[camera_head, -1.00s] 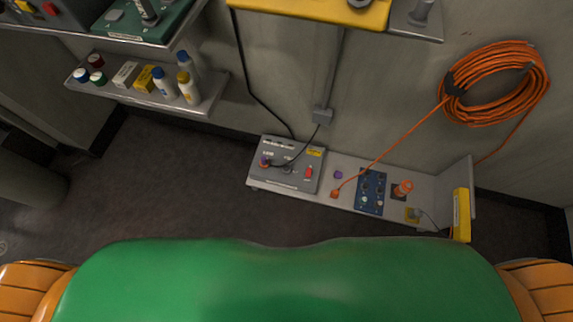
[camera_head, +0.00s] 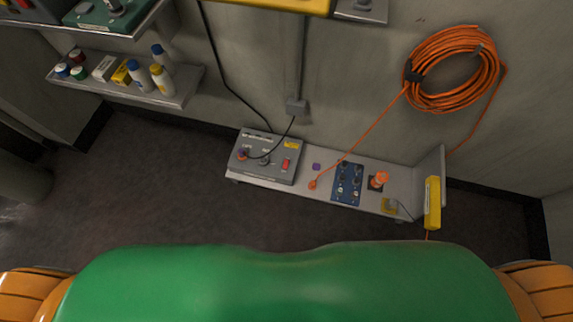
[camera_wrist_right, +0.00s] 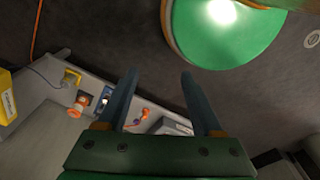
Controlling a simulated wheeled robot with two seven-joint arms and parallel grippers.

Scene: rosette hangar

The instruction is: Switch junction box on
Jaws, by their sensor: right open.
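The grey junction box (camera_head: 265,158) sits at the left end of a low metal shelf by the wall in the head view. Its top carries a red switch (camera_head: 286,163), a dark knob and a purple-orange plug with a black cable. I cannot tell the switch's position. In the right wrist view my right gripper (camera_wrist_right: 157,80) is open, with nothing between its fingers. The shelf lies beyond and below the fingers there, and a grey box (camera_wrist_right: 172,127) shows partly behind the right finger. My left gripper is in neither view.
An orange cable coil (camera_head: 455,70) hangs on the wall. Bottles stand on a shelf (camera_head: 185,92) at left. The floor in front is clear.

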